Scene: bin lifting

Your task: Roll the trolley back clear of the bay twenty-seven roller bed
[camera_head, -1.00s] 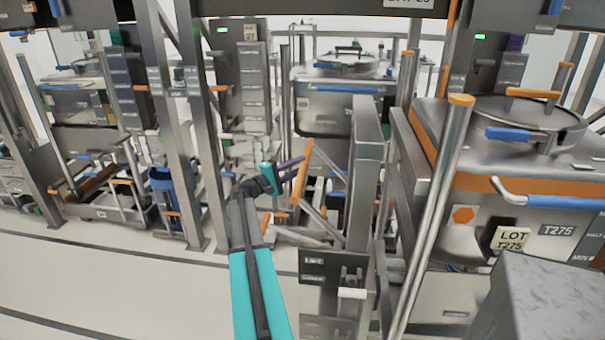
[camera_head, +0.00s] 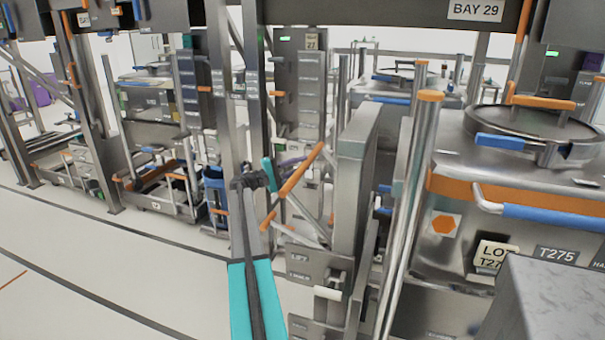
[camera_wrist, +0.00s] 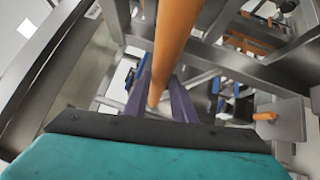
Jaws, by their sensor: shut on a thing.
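My gripper (camera_head: 294,165) is shut on an orange handle bar (camera_head: 309,161) of the trolley. In the wrist view, the purple fingers (camera_wrist: 158,95) lie on either side of the orange bar (camera_wrist: 176,30). The trolley's grey mast (camera_head: 352,175) stands right of the bar, with a box marked LIFT (camera_head: 305,266) low on it. A steel bin marked T275 (camera_head: 465,215) stands upright to the right, behind an orange-capped post; its support is hidden. I cannot make out the bay twenty-seven roller bed.
A BAY 29 sign (camera_head: 476,10) hangs on the overhead beam. Steel uprights (camera_head: 226,100) stand just behind my gripper. Other bins (camera_head: 395,85) and a low cart (camera_head: 165,196) stand at the back. Pale floor (camera_head: 75,270) with dark lines is open at left and front.

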